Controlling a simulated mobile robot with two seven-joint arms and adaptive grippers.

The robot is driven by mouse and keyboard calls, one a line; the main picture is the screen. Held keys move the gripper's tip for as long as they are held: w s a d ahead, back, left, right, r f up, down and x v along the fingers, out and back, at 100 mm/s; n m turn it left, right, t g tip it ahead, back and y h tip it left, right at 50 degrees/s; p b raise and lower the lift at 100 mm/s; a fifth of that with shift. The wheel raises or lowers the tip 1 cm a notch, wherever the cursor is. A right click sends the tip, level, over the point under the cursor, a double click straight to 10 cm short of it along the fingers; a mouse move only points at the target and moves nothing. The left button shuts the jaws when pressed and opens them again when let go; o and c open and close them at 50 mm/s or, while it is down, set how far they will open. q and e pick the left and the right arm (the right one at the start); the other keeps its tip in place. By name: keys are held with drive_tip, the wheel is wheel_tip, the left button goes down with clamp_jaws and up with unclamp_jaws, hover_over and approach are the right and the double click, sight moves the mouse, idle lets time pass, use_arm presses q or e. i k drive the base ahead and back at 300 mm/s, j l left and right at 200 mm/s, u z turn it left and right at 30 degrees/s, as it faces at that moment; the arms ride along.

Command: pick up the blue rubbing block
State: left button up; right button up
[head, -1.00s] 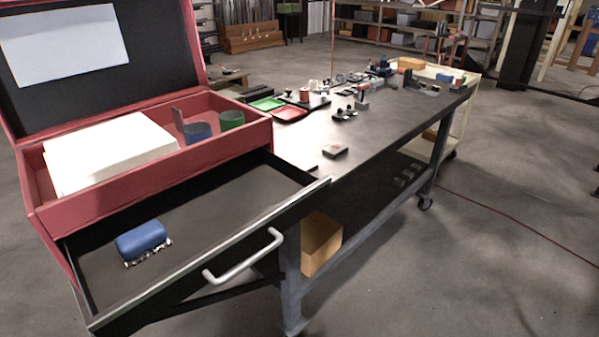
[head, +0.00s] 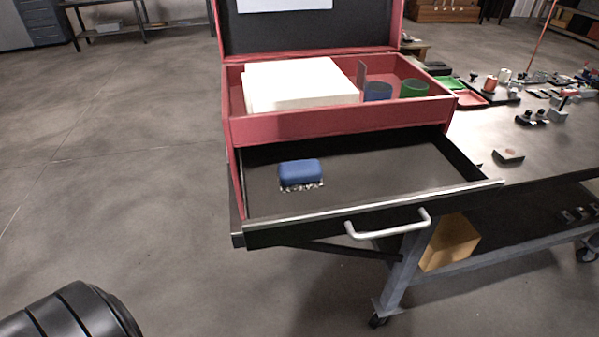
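The blue rubbing block (head: 301,172) lies in the open drawer, toward its left side, in the head view. It has a blue top and a pale, speckled underside. The drawer (head: 400,170) is pulled out below a red box and is otherwise bare. Neither gripper is in view. A black rounded part of my own arm shows at the lower left corner, well apart from the drawer.
The red box (head: 330,127) above holds a white stack (head: 300,82), a blue roll (head: 377,91) and a green roll (head: 413,88). The drawer front has a metal handle (head: 390,228). The workbench (head: 480,140) at right carries several small items. Floor at left is clear.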

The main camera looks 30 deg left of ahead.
sight(297, 175)
drive_tip(key=k+j, duration=0.1)
drive_tip(key=j, duration=0.35)
drive_tip(key=k+j, duration=0.15)
drive_tip(key=j, duration=0.25)
drive_tip(key=k+j+z, duration=0.1)
drive_tip(key=j, duration=0.35)
